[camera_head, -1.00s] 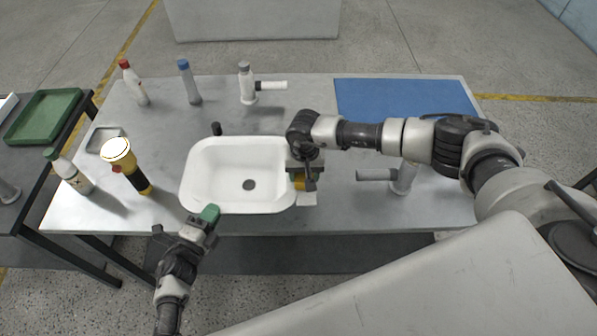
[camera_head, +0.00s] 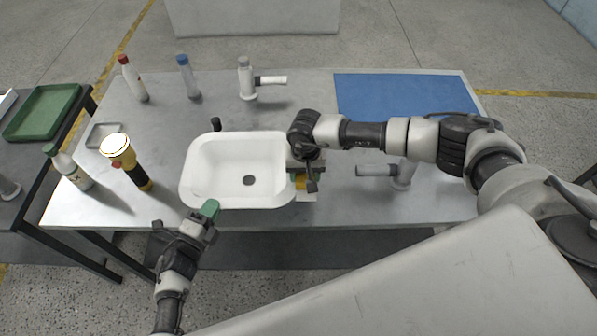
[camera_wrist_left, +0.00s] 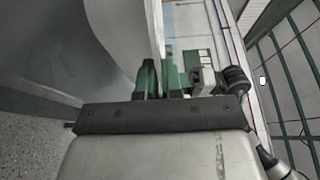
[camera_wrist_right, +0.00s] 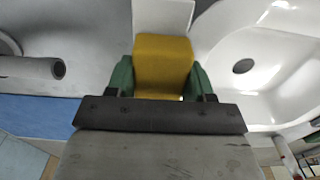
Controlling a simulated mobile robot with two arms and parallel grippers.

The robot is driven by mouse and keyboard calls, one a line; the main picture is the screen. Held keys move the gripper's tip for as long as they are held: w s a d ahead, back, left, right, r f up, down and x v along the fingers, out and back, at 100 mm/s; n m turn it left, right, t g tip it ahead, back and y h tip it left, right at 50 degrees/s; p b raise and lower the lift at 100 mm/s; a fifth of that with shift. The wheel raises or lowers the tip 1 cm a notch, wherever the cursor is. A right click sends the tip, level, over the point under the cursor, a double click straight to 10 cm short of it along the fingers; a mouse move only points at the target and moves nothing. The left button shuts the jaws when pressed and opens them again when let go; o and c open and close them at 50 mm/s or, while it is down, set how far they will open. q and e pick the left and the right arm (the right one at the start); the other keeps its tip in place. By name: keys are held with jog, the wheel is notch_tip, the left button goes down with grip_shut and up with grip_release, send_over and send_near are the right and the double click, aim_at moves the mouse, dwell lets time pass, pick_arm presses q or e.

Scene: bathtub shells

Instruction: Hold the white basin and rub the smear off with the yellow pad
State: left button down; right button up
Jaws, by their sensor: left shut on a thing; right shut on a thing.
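The white basin (camera_head: 222,150) lies on the grey metal table, with a dark drain hole in its floor. My left gripper (camera_head: 208,210) has its green fingers shut on the basin's near-left rim; the left wrist view shows the rim between the fingers (camera_wrist_left: 160,80). My right gripper (camera_head: 301,182) is at the basin's right edge, shut on the yellow pad, which shows clearly in the right wrist view (camera_wrist_right: 163,62). The pad is over a white flat piece (camera_wrist_right: 160,14) beside the basin. I cannot make out the smear; the right gripper hides part of the basin's right edge.
A grey faucet (camera_head: 402,174) stands right, under my right arm. The blue mat (camera_head: 405,95) is bare.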

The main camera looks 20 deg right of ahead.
jog(key=shift+s+d, duration=0.2)
jog(key=shift+d, duration=0.3)
jog(key=shift+s+a, duration=0.15)
jog(key=shift+s, duration=0.15)
jog(key=shift+s+a, duration=0.25)
jog(key=shift+a, duration=0.3)
jog(key=shift+w+a, duration=0.3)
jog(key=shift+a, duration=0.45)
jog(key=shift+w+a, duration=0.25)
jog(key=shift+a, duration=0.45)
jog(key=d, duration=0.2)
jog(key=s+d, duration=0.1)
jog(key=shift+s+d, duration=0.2)
jog(key=shift+d, duration=0.2)
jog(key=shift+a+r, duration=0.1)
jog(key=shift+r, duration=3.9)
pick_arm(q)
jog(key=c, duration=1.2)
grip_release()
